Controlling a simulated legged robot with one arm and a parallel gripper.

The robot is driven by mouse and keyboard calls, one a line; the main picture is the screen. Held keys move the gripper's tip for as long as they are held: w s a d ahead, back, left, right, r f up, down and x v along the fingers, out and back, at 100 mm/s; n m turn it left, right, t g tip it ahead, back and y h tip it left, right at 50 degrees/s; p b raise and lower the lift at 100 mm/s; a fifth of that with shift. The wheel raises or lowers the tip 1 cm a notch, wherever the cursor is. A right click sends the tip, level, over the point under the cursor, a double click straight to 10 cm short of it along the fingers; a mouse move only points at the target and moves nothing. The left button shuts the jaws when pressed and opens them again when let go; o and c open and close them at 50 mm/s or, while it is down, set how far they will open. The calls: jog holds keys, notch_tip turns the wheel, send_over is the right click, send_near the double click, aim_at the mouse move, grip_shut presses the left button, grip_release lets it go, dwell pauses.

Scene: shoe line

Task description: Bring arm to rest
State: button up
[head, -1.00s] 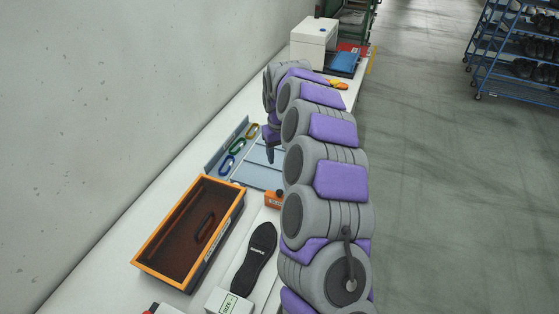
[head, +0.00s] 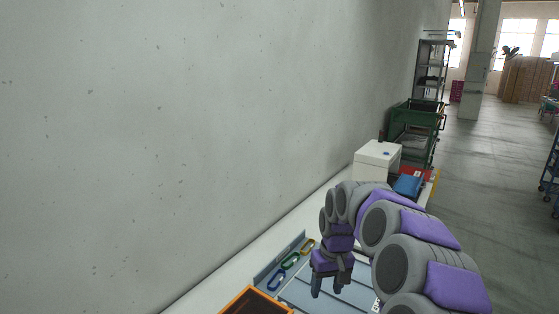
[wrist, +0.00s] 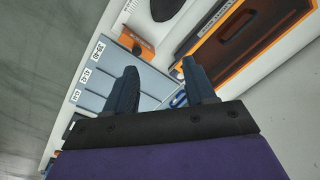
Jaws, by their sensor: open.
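My arm (head: 425,235), grey with purple covers, reaches out over the white bench and bends down at its far end. My gripper (head: 328,292) hangs above the blue-grey tray (head: 300,290). In the wrist view my gripper (wrist: 162,85) has its two dark fingers wide apart with nothing between them. Below the fingers lie the tray (wrist: 90,85) with its white labels and an orange item (wrist: 136,45).
An orange-rimmed dark box (head: 250,292) stands at the bottom edge, near several coloured loops (head: 290,262). Further along are a white box (head: 377,160), a blue item (head: 408,184) and a green cart (head: 415,125). The concrete wall (head: 200,130) is left; open floor (head: 490,200) is right.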

jog(key=s+a+r+b, duration=0.2)
jog(key=s+r, duration=0.1)
jog(key=s, duration=1.6)
jog(key=s+d+f+m, duration=0.1)
jog(key=s+f, duration=0.1)
jog(key=s, duration=0.8)
jog(key=s+d+f+m+g+b, duration=0.1)
jog(key=s+d+f, duration=0.1)
jog(key=s, duration=0.8)
jog(key=shift+s+d+f+m+g+h+b, duration=0.15)
jog(key=shift+d+f+m+g+h+b, duration=0.2)
jog(key=shift+f, duration=0.2)
